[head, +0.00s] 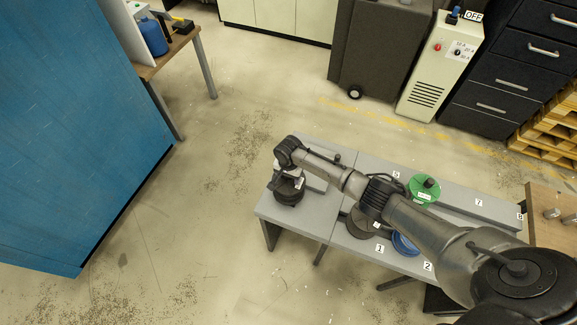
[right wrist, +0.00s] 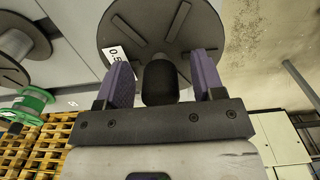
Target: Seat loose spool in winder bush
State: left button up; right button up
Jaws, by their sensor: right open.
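In the right wrist view a dark grey spool (right wrist: 190,25) with raised ribs and a white label reading "0.5" fills the top middle. A black knob (right wrist: 160,82) stands out from its centre. My right gripper (right wrist: 163,70) is open, with one purple finger on each side of the knob; I cannot tell whether they touch it. In the head view my right gripper (head: 290,182) is over the left end of the grey table, at a dark round thing (head: 287,196) that it partly covers. I cannot make out the winder bush. My left gripper is out of view.
On the grey table (head: 318,212), a green spool (head: 420,194), a grey spool (head: 358,227) and a blue spool (head: 402,246) lie near my right arm, which hides parts of them. A wooden-topped bench (head: 545,205) stands at the right. Open floor lies left of the table.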

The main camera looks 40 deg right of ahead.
notch_tip(320, 180, up, 12)
jog(key=shift+w+f, duration=0.1)
jog(key=shift+f, duration=0.05)
jog(key=shift+r, duration=0.8)
